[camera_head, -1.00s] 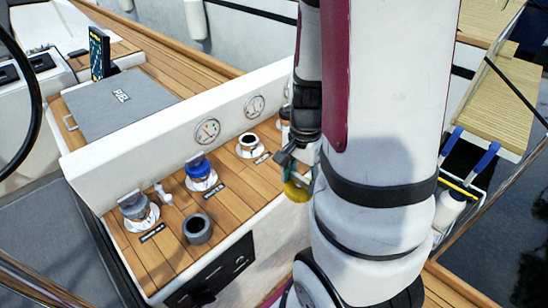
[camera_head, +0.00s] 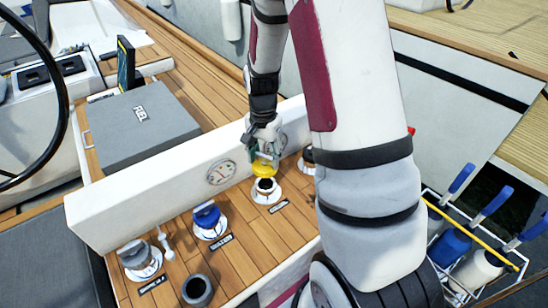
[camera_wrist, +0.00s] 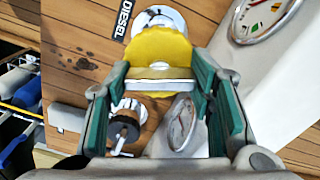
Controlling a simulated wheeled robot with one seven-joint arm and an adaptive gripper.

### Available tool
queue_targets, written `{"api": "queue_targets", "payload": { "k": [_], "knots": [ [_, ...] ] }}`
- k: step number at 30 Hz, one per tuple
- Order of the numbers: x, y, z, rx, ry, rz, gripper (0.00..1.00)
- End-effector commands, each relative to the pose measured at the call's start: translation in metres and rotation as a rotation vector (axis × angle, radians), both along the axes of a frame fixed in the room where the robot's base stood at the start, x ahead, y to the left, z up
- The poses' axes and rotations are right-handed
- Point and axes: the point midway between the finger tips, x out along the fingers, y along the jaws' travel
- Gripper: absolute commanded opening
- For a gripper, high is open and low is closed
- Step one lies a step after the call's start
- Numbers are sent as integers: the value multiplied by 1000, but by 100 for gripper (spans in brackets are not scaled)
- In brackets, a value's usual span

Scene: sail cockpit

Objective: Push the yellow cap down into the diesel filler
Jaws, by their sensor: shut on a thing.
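My gripper (camera_head: 262,152) is shut on the yellow cap (camera_head: 265,168) and holds it just above an open filler with a dark mouth (camera_head: 265,185) and a white flange. In the wrist view the cap (camera_wrist: 150,47) sits between the green-padded fingers of my gripper (camera_wrist: 158,78), its grip bar across them. Beyond the cap, part of a white flange (camera_wrist: 168,15) shows next to the DIESEL label (camera_wrist: 123,18). The cap hides this filler's mouth in the wrist view. In the head view a small gap seems to remain, but contact is hard to judge.
A blue-capped filler (camera_head: 206,216) and a grey-capped filler (camera_head: 134,255) stand left on the wooden ledge. A white wall with a gauge (camera_head: 221,172) stands close behind.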

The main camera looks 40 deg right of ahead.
Motion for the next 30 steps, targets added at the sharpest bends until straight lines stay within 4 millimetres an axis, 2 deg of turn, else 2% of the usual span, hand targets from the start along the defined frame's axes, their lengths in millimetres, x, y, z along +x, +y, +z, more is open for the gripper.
{"api": "queue_targets", "payload": {
  "k": [8,18,30],
  "knots": [
    [1,0,-18,0,0,0,16],
    [1,-1,-51,0,0,-1,16],
    [0,0,-57,-1,0,-1,16]
  ]
}}
